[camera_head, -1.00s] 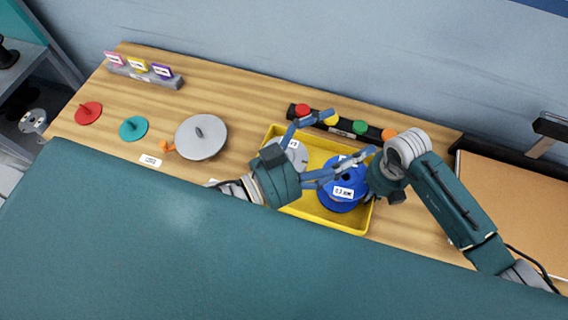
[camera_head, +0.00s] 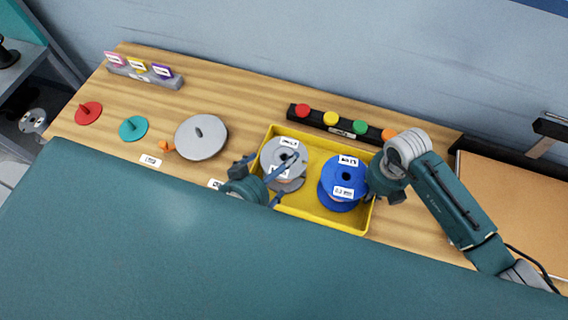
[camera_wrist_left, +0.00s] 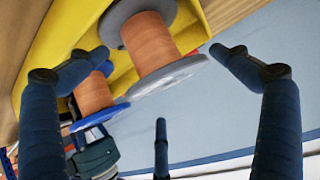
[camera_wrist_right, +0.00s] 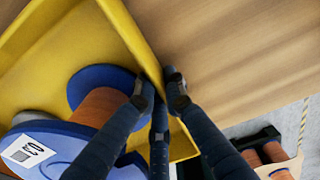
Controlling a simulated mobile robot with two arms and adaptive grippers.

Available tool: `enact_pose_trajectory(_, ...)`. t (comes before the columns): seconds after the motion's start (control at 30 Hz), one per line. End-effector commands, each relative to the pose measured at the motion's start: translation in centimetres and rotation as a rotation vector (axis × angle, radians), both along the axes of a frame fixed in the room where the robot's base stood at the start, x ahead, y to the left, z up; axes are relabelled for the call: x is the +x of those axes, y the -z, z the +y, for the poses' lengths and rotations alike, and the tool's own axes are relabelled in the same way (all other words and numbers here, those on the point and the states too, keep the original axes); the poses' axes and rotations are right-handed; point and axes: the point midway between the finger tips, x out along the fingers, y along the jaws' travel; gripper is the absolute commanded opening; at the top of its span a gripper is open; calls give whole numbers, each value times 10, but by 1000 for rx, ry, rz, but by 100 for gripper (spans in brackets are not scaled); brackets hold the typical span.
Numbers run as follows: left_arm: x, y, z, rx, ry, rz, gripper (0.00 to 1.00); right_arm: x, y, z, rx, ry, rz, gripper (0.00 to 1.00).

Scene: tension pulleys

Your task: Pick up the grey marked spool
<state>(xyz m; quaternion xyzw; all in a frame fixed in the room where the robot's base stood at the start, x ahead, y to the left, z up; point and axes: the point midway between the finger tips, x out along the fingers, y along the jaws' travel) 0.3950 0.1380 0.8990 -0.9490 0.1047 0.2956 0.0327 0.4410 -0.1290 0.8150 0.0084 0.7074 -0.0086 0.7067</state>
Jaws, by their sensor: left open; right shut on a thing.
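The grey spool (camera_head: 284,172), with white labels, stands in the left part of the yellow bin (camera_head: 290,211). The blue spool (camera_head: 337,187), also labelled, stands to its right. My left gripper (camera_wrist_left: 158,50) is open and empty; in its wrist view the grey spool (camera_wrist_left: 150,42), with its copper-coloured winding, shows between and beyond the fingers. In the head view one left finger crosses in front of the grey spool; I cannot tell whether it touches. My right gripper (camera_wrist_right: 158,85) is shut on the bin's right wall, beside the blue spool (camera_wrist_right: 100,102).
A black strip with coloured buttons (camera_head: 331,118) stands behind the bin. A grey disc (camera_head: 201,137), a teal disc (camera_head: 134,128) and a red disc (camera_head: 89,113) lie to the left. A rack with small coloured signs (camera_head: 145,75) stands at the back left.

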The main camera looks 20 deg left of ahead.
Motion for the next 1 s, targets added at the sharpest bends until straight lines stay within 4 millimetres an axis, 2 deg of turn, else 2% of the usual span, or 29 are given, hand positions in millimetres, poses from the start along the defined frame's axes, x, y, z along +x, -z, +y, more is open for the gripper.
enact_pose_trajectory(0.3, 40, 26, -9, -1, 0, -3, 100, 1, -2, 1, 4, 0, -3, 0)
enact_pose_trajectory(0.63, 46, 31, -10, 0, 0, -1, 100, 1, -2, 1, 4, 0, -3, 0)
enact_pose_trajectory(0.67, 46, 31, -10, 0, 0, -2, 96, 1, -2, 2, 4, 0, -3, 0)
enact_pose_trajectory(1.0, 45, 33, -9, 5, -2, 2, 29, 1, -2, 2, 4, -1, -2, 0)
